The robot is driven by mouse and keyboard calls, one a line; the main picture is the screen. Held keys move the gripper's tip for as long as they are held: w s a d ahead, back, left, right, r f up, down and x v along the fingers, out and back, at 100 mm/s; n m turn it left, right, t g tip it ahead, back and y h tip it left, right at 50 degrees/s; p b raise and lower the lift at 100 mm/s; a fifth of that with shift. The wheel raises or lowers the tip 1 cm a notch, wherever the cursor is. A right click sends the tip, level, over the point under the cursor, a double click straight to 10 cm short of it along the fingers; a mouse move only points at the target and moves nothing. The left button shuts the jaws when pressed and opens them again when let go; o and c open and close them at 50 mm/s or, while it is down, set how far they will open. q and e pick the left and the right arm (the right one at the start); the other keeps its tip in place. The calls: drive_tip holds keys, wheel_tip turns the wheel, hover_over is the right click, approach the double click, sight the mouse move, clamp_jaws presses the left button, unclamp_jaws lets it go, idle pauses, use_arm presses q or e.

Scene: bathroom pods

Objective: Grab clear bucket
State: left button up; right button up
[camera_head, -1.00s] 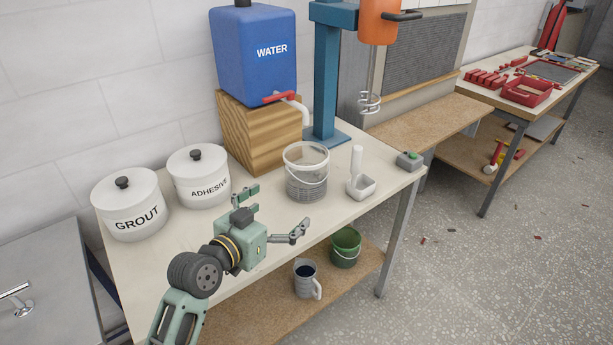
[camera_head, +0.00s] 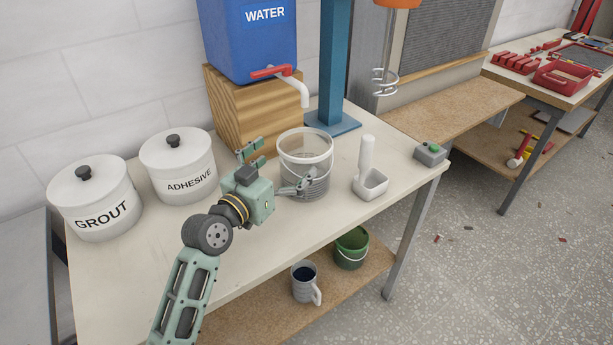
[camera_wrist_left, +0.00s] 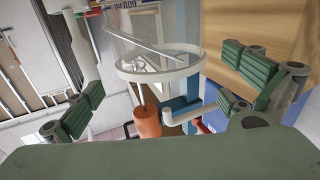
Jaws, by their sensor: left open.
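The clear bucket (camera_head: 318,150), see-through with a pale rim and a wire handle, stands upright on the workbench (camera_head: 250,265). My left gripper (camera_head: 278,168) is open at the bucket's near left side. One finger is to the left of the bucket and the other overlaps its front in the head view. In the left wrist view, which is upside down, the bucket (camera_wrist_left: 150,35) appears between the spread fingers of the gripper (camera_wrist_left: 163,75). I cannot tell whether a finger touches it. My right gripper is not in view.
The grout tub (camera_head: 95,200) and adhesive tub (camera_head: 178,165) stand left. The blue water tank (camera_head: 250,45) sits on a wooden block (camera_head: 235,115) behind. A white scoop-like tool (camera_head: 370,180) is right of the bucket. A green bucket (camera_head: 352,250) and mug (camera_head: 304,280) sit below.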

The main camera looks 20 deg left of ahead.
sight(291, 166)
use_arm(q)
drive_tip(key=shift+w+f+b, duration=0.1)
drive_tip(key=shift+f+b, duration=0.35)
drive_tip(key=shift+f, duration=0.45)
drive_tip(key=shift+f+b, duration=0.35)
drive_tip(key=shift+w+f, duration=0.1)
drive_tip(key=shift+f, duration=0.1)
drive_tip(key=shift+w, duration=0.1)
drive_tip(key=shift+w+d+r, duration=0.1)
drive_tip(key=shift+w+d, duration=0.05)
drive_tip(key=shift+w, duration=0.2)
drive_tip(key=shift+w+d, duration=0.15)
drive_tip(key=shift+w, duration=0.35)
drive_tip(key=shift+p+x, duration=0.35)
drive_tip(key=shift+x, duration=2.55)
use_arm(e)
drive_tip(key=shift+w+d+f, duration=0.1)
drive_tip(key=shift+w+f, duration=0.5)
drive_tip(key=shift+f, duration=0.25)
